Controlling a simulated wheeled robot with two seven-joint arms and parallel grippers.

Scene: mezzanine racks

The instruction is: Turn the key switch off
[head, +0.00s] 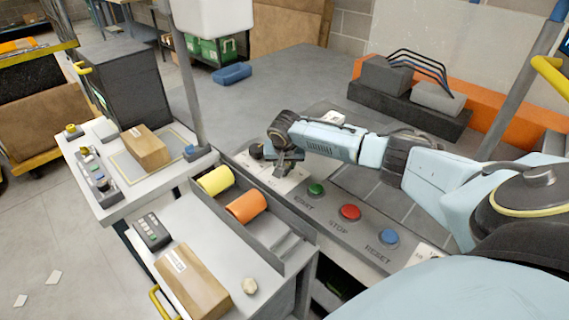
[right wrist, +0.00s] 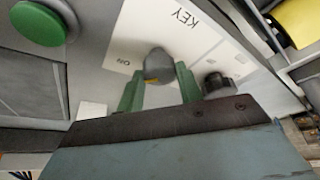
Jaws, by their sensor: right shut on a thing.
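The key switch (right wrist: 155,65) is a grey knob with a small yellow-orange mark, on a white plate lettered KEY (right wrist: 185,22) and ON in the right wrist view. My right gripper (right wrist: 158,82) has its two green fingers on either side of the knob, shut on it. In the head view my right gripper (head: 284,163) reaches down over the white key plate (head: 267,184), and the knob itself is hidden. Which position the knob points to cannot be read for certain. My left gripper is not in view.
Green START (head: 316,189), red STOP (head: 349,212) and blue RESET (head: 389,236) buttons line the panel right of the key plate. A black knob (head: 256,151) sits just left of my gripper. A bin with yellow (head: 215,180) and orange (head: 246,206) rolls is in front.

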